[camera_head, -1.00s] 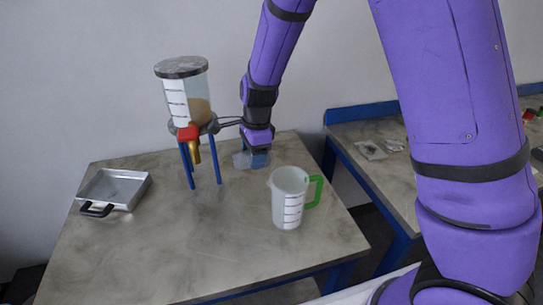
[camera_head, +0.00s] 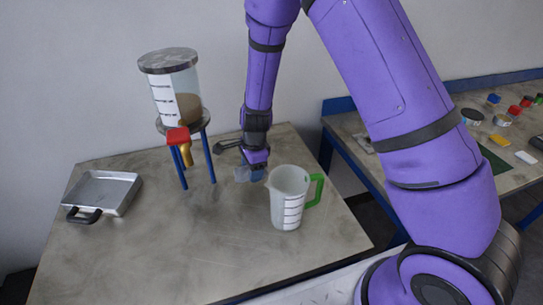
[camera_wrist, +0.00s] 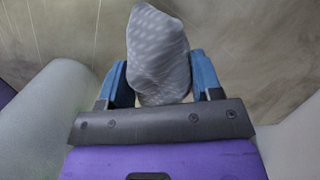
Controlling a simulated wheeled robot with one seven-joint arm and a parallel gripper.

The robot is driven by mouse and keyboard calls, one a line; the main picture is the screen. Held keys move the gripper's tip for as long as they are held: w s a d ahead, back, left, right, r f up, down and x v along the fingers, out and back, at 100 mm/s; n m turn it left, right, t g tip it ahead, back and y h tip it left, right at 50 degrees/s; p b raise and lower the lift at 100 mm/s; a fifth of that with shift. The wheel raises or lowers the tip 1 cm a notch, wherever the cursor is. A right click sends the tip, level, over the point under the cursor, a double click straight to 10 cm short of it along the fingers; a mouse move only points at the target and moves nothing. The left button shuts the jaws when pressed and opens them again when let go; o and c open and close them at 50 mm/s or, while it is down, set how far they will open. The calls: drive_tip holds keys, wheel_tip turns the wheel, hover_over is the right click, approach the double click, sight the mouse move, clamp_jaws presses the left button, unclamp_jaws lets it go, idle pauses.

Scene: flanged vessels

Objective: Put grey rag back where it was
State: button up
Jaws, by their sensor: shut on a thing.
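The grey rag (camera_head: 243,174) is in my gripper (camera_head: 254,173), low over the back part of the near table, behind and left of the measuring jug. In the wrist view the rag (camera_wrist: 158,45) is a bunched, pale grey speckled cloth, sticking out between the two blue fingers of my gripper (camera_wrist: 160,72), which are shut on it. Table surface shows beyond it. I cannot tell whether the rag touches the table.
A clear vessel (camera_head: 178,95) with brown contents stands on blue legs left of my gripper, with a red-handled tap (camera_head: 178,137). A white jug (camera_head: 288,200) with a green handle is close right. A metal pan (camera_head: 104,190) lies left. The table's front middle (camera_head: 190,240) is clear.

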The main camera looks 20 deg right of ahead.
hover_over(271, 160)
drive_tip(key=shift+d+f, duration=0.1)
drive_tip(key=shift+f, duration=2.3)
drive_tip(key=o, duration=1)
drive_tip(key=shift+f, duration=0.1)
drive_tip(key=shift+o, duration=0.3)
